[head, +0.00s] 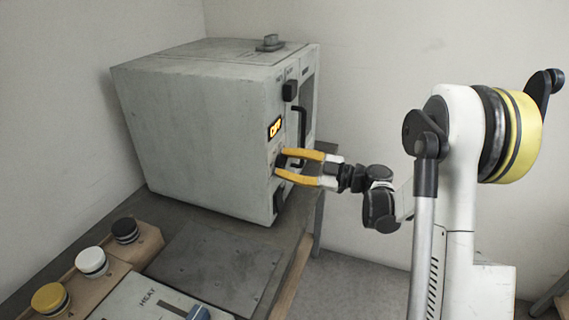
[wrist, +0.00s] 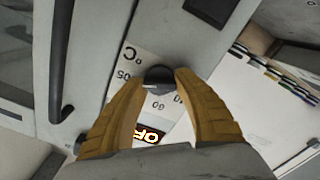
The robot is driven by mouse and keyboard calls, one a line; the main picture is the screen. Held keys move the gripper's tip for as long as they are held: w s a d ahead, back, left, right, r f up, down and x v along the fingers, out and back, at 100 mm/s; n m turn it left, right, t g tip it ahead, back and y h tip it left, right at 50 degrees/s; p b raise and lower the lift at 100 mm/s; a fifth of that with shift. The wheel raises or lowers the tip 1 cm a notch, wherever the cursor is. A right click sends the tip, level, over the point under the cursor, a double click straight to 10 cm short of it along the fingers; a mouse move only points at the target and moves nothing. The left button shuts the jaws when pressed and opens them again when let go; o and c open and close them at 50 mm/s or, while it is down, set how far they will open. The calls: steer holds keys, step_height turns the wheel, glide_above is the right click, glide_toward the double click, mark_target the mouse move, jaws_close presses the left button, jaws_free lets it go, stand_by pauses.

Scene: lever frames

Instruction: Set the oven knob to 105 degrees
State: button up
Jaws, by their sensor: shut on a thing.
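The grey oven (head: 190,130) stands on the bench, its control front facing right. My gripper (head: 281,162) reaches it from the right, at the panel below the lit orange display (head: 275,128). In the wrist view my gripper (wrist: 160,78) has its yellow fingers on either side of the dark round knob (wrist: 158,78), shut on it. A short white mark shows on the knob's lower left. The dial plate (wrist: 118,78) carries "°C" and numbers, partly covered by the fingers; "05" shows at the left. The display in the wrist view (wrist: 147,136) appears to read "OFF", partly cut off.
The grey plate (head: 215,262) before the oven is clear.

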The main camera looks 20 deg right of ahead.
steer(key=o, duration=1.2)
steer(key=shift+a, duration=0.15)
steer(key=v, duration=1.2)
